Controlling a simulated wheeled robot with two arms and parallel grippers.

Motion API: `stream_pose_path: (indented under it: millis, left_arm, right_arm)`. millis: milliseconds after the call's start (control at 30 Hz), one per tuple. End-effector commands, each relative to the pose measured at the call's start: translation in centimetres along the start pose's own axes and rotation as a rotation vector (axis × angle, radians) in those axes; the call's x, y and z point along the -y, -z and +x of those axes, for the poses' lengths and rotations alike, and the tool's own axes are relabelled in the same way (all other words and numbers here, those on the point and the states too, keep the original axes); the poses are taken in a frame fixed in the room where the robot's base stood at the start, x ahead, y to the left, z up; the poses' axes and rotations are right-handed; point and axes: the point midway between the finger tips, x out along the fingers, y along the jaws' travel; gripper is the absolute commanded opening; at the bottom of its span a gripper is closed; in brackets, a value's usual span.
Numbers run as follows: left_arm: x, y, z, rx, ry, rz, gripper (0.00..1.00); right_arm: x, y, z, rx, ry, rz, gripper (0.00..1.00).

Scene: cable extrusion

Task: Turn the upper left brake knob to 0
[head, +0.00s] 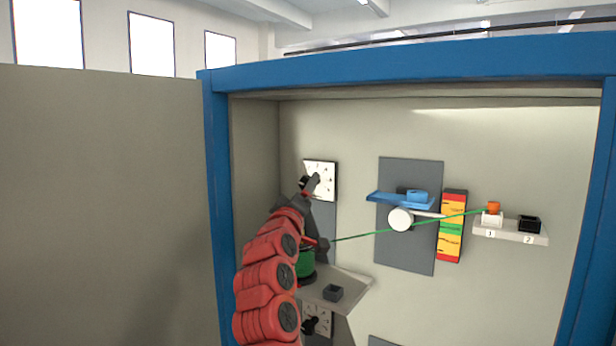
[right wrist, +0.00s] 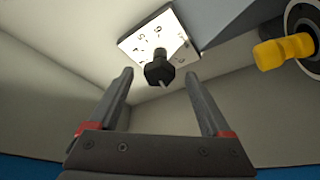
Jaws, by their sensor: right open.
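The upper left brake knob is black and sits on a white numbered dial plate (head: 326,177) on the cabinet's back wall, left side. In the right wrist view the knob (right wrist: 159,73) projects from the dial plate (right wrist: 150,38), with a small pointer. My right gripper (head: 312,186) is at this dial and partly covers it in the head view. In the right wrist view the gripper (right wrist: 158,77) is open, and the knob appears between its fingertips. I cannot tell whether either finger touches it. The knob's exact setting is not readable. My left gripper is not in view.
A green spool (head: 305,263) and a shelf (head: 350,277) with a dark box (head: 333,292) lie below. A lower dial (head: 322,320) has its own knob. A green cable (head: 375,233) runs right past a white roller (head: 400,219). A yellow handle (right wrist: 285,51) is at right.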

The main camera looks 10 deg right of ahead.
Motion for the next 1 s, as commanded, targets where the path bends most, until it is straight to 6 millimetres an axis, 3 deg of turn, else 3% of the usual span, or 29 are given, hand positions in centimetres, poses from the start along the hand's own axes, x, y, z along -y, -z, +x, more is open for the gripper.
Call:
stream_pose_path:
  millis: [233,667,1000]
  left_arm:
    - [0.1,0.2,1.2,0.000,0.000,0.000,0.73]
    - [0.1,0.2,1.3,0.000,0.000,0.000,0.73]
    - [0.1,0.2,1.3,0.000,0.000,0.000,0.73]
  right_arm:
    - [-0.1,0.1,2.9,0.001,0.000,0.000,0.83]
    - [0.0,0.0,3.5,-0.002,0.000,0.002,0.81]
    - [0.0,0.0,3.5,-0.001,0.000,0.002,0.20]
